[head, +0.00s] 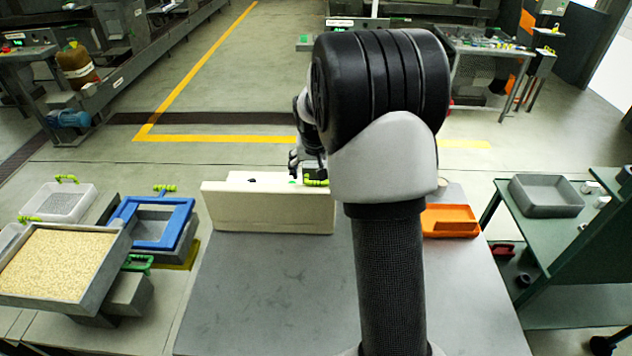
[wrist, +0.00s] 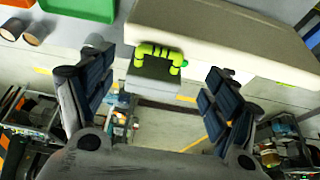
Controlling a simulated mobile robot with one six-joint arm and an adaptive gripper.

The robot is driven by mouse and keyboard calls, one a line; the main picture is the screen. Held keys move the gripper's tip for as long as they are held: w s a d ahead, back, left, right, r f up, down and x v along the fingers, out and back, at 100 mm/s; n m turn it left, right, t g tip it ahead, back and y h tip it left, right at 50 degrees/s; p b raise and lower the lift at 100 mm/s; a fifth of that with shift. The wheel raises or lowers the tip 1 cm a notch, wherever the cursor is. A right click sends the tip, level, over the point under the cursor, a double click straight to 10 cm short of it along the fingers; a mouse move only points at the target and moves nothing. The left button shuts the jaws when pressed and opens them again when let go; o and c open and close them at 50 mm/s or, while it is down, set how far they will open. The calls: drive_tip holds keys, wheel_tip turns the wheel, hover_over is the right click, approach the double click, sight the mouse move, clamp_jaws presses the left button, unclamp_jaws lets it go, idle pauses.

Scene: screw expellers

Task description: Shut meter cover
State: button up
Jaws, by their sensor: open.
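A cream box (head: 265,210) stands on the grey table, partly hidden by my arm in the head view. It fills the top right of the wrist view (wrist: 225,35). A yellow-green handle (wrist: 160,55) sits on a grey panel (wrist: 152,78), apparently the meter cover, beside the box's edge. The handle also shows at the box's right end in the head view (head: 316,182). My gripper (wrist: 160,70) is open, its fingers spread to either side of the handle with gaps visible. I cannot tell the cover's exact angle.
An orange tray (head: 450,221) lies at the table's right. A blue frame (head: 152,222) and a grain-filled tray (head: 62,262) stand to the left. A green bench with a grey bin (head: 545,195) is at the right. The table's front left (head: 270,290) is clear.

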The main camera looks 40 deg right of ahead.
sight(316, 183)
drive_tip(key=b+x, duration=0.1)
drive_tip(key=x, duration=0.5)
drive_tip(key=shift+w+d+f, duration=0.1)
drive_tip(key=shift+f, duration=0.05)
drive_tip(key=shift+s, duration=0.2)
clamp_jaws()
idle(0.7)
